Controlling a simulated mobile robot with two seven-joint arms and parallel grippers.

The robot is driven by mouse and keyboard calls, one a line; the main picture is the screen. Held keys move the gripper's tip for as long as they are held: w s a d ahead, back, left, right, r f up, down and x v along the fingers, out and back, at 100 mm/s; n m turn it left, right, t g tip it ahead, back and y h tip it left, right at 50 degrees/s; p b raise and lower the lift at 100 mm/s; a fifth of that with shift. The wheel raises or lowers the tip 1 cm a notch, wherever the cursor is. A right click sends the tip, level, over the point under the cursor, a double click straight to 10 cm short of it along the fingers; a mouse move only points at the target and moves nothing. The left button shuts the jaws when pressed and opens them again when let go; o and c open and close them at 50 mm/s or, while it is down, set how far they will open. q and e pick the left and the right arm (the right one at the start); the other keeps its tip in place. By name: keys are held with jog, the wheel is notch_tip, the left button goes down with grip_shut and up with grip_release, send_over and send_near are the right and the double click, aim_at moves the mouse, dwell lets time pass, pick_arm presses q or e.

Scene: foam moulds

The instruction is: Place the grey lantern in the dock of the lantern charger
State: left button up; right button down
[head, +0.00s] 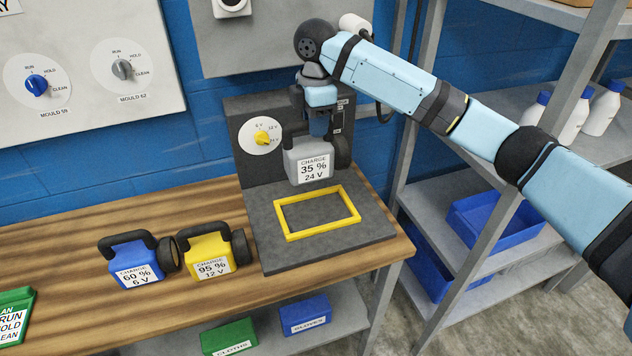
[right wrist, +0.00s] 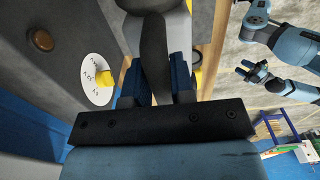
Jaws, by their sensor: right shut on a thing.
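The grey lantern (head: 302,166), labelled "CHARGE 35 % 24 V", hangs upright above the charger's base. Its black lens faces right. My right gripper (head: 319,125) is shut on its black handle, which also shows in the right wrist view (right wrist: 155,60). The lantern charger (head: 235,120) is a dark grey unit with a back panel and flat base. Its dock is a yellow rectangular frame (head: 284,229), empty, in front of and below the lantern. A yellow knob (head: 262,138) sits on a dial marked 6, 12 and 24 V. My left gripper (right wrist: 250,75) appears open, away from the bench, in the right wrist view.
A blue lantern (head: 133,265) and a yellow lantern (head: 208,257) stand on the wooden bench left of the charger. Shelving (head: 470,190) with bottles and blue bins stands right. Bench wood left of the charger is partly clear.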

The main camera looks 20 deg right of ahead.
aim_at(316, 174)
notch_tip(316, 174, down, 14)
jog(key=shift+r, duration=0.15)
dwell(0.3)
jog(key=c, duration=1)
grip_release()
notch_tip(316, 174, up, 12)
